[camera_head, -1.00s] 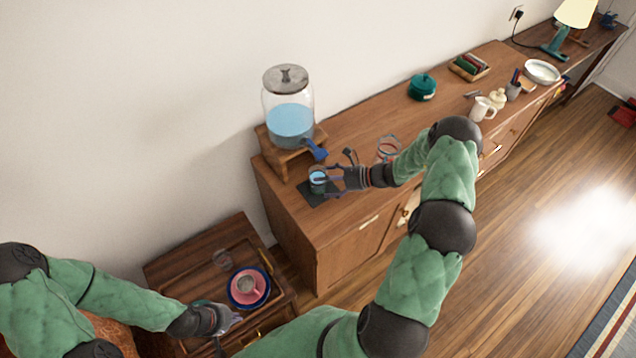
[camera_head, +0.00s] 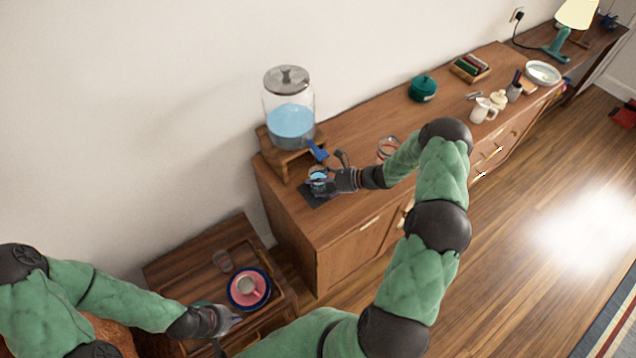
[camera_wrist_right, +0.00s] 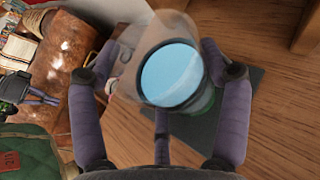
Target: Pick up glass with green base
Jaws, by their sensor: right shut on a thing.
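The glass with the green base (camera_wrist_right: 172,75) holds blue liquid and shows between the fingers of my right gripper (camera_wrist_right: 165,95) in the right wrist view. Its green base shows below the rim at the lower right. In the head view the glass (camera_head: 317,174) is at the dark mat (camera_head: 311,200) on the sideboard, partly hidden by my right gripper (camera_head: 322,184). The right gripper is shut on the glass from the right side. I cannot tell whether its base touches the mat. My left gripper (camera_head: 222,320) is low, beside the small side table; its fingers are too unclear to judge.
A drink dispenser (camera_head: 289,110) with blue liquid stands on a wooden stand (camera_head: 276,154) just behind the glass.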

